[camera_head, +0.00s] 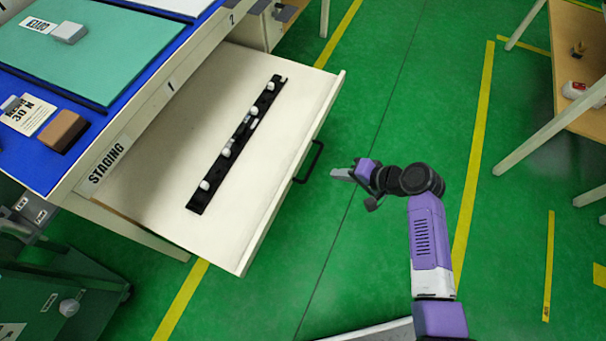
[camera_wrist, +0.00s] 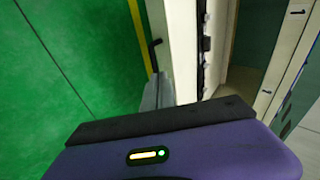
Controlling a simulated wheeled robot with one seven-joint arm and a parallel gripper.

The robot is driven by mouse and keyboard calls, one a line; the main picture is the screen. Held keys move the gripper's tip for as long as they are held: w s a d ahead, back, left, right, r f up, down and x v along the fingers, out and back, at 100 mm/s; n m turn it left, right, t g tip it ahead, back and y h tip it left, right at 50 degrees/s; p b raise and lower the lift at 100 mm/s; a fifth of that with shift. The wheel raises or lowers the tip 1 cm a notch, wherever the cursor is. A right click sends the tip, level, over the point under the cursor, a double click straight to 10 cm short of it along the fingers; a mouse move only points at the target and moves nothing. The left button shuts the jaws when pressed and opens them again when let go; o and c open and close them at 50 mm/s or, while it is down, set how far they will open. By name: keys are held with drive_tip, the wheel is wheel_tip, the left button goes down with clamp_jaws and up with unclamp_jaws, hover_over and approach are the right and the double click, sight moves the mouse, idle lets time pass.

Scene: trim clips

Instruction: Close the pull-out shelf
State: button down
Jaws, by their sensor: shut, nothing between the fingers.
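The pull-out shelf (camera_head: 262,190) is a cream drawer-like board standing well out from the workbench, below the STAGING label. Its front has a black handle (camera_head: 311,162). A black trim strip with several white clips (camera_head: 235,145) lies on the shelf. My gripper (camera_head: 338,174) is shut and empty, just in front of the shelf's front face, a little right of the handle with a small gap. In the wrist view the gripper fingers (camera_wrist: 157,92) point along the shelf front (camera_wrist: 183,60), and the handle (camera_wrist: 153,50) shows beyond them. I cannot tell whether the fingers touch the front.
The workbench top (camera_head: 40,165) carries a teal mat (camera_head: 85,45), a brown block (camera_head: 63,131) and labels. A dark green cart (camera_head: 60,295) stands at lower left. A wooden table (camera_head: 575,50) stands at right. The green floor between is clear.

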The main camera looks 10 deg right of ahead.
drive_tip(key=s+a+g+y, duration=0.1)
drive_tip(key=s+a, duration=0.1)
drive_tip(key=b, duration=0.3)
approach(290, 181)
drive_tip(key=f+x, duration=0.1)
drive_tip(key=x, duration=0.4)
drive_tip(key=shift+w+a+r, duration=0.2)
drive_tip(key=shift+w+r, duration=0.05)
drive_tip(key=shift+r, duration=0.05)
drive_tip(key=shift+a, duration=0.1)
